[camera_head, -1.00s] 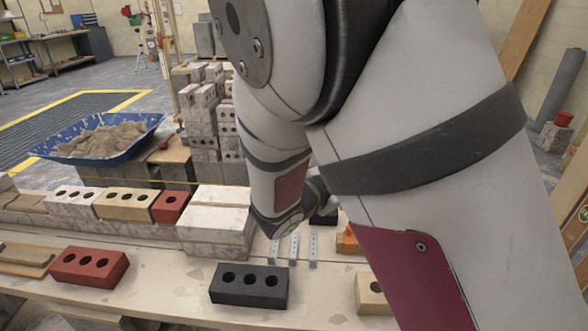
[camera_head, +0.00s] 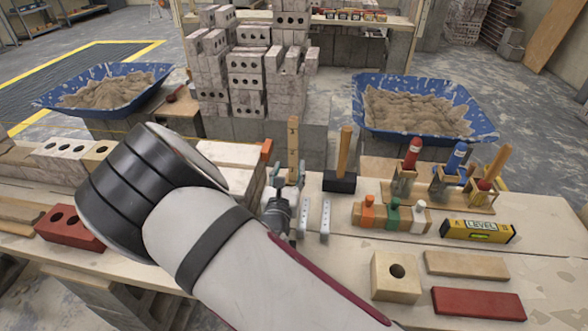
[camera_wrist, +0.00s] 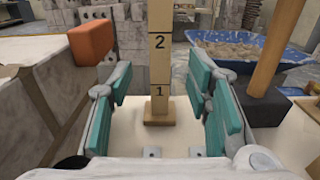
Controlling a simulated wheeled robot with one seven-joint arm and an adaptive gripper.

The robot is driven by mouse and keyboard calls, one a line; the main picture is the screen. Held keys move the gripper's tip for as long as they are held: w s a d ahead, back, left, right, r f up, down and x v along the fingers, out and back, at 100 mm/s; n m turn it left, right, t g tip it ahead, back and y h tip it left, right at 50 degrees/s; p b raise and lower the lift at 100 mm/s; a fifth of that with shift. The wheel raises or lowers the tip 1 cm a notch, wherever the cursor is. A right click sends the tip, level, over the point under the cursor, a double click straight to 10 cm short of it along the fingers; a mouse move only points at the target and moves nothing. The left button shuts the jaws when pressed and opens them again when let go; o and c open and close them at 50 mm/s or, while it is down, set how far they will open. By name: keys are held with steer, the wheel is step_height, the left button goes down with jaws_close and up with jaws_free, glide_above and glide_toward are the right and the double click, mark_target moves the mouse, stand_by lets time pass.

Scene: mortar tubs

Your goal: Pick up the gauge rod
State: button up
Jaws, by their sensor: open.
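The gauge rod (camera_head: 293,145) is a slim upright wooden post on the bench, beyond my gripper in the head view. In the wrist view the rod (camera_wrist: 159,50) shows the black marks 1 and 2 and stands on a small wooden foot. My gripper (camera_head: 284,184) is open and empty. Its teal finger pads flank the rod in the wrist view, with a gap on each side (camera_wrist: 160,88). I cannot tell whether the rod is between the fingertips or just past them. The rod's top is cut off in the wrist view.
An orange block (camera_wrist: 92,42) sits on pale bricks (camera_wrist: 35,115) close left of my gripper. A black-headed mallet (camera_head: 340,181) stands close right. Metal strips (camera_head: 325,216) lie near the gripper. Bottles (camera_head: 393,215) and a yellow level (camera_head: 478,230) are further right.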

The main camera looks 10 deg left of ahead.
mark_target(292, 158)
steer(key=shift+w+d+f+b, duration=0.1)
steer(key=shift+w+b, duration=0.15)
steer(key=shift+w, duration=1)
steer(key=shift+w+a+f+b, duration=0.1)
steer(key=shift+w+b, duration=0.1)
steer(key=shift+w, duration=1)
steer(key=shift+w+d+f+b, duration=0.1)
steer(key=shift+w+b, duration=0.15)
steer(key=shift+w, duration=1)
steer(key=shift+c, duration=0.2)
jaws_close()
